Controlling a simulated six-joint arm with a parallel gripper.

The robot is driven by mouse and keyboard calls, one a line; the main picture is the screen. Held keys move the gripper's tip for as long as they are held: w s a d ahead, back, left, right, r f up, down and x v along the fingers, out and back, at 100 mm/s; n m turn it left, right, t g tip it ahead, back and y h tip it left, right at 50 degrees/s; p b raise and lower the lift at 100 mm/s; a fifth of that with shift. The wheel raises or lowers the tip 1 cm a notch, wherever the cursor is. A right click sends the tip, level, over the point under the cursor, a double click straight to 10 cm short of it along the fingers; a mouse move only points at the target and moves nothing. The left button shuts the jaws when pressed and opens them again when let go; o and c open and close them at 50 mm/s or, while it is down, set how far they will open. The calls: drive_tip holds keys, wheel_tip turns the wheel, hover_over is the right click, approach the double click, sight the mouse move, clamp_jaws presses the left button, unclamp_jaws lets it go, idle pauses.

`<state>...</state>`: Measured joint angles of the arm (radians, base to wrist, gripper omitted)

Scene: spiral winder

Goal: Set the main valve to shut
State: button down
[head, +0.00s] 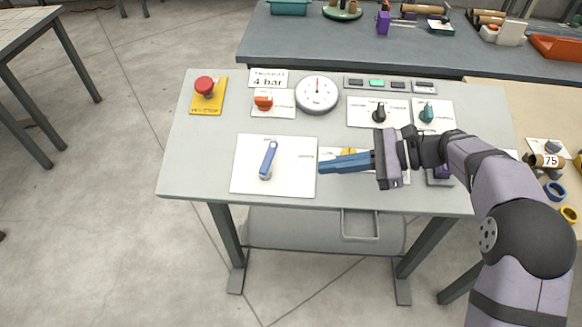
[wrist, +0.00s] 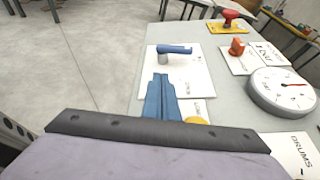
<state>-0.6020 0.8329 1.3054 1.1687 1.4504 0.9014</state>
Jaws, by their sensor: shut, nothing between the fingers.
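A blue lever handle (head: 269,156), which I take for the main valve, stands on a white plate (head: 297,182) at the front left of the grey panel table. The handle points away towards the back edge, leaning slightly right. The plate's small labels are too small to read. My gripper (head: 323,167) is shut and empty, its blue fingers pointing left, just right of the plate's edge and apart from the lever. In the wrist view the lever (wrist: 175,49) lies beyond my fingertips (wrist: 161,78).
Behind are a red mushroom button (head: 205,86), an orange knob (head: 263,102), a round gauge (head: 317,93), a black knob (head: 379,113) and a teal knob (head: 427,112). A yellow part (head: 348,152) is partly behind my fingers. The table's front left is clear.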

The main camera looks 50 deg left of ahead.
sight(277, 146)
drive_tip(key=w+m+y, duration=0.1)
drive_tip(key=w+d+m+y, duration=0.1)
drive_tip(key=w+d+m+y+b, duration=0.1)
drive_tip(key=shift+w+r+t, duration=0.2)
drive_tip(key=shift+r+t, duration=0.2)
drive_tip(key=p+x, duration=0.1)
drive_tip(key=x, duration=0.3)
drive_tip(key=p+x, duration=0.1)
drive_tip(key=x, duration=0.4)
drive_tip(key=r+p+x, duration=0.1)
drive_tip(key=p+x, duration=0.1)
drive_tip(key=x, duration=0.2)
drive_tip(key=shift+s+a, duration=0.2)
drive_tip(key=shift+a, duration=0.15)
drive_tip(key=shift+s+a, duration=0.1)
drive_tip(key=shift+a, duration=0.1)
drive_tip(key=shift+a+f+b, duration=0.1)
drive_tip(key=shift+a+b, duration=0.4)
drive_tip(key=shift+b, duration=0.1)
drive_tip(key=shift+a+r, duration=0.25)
drive_tip(key=shift+a, duration=0.3)
drive_tip(key=shift+d, duration=0.1)
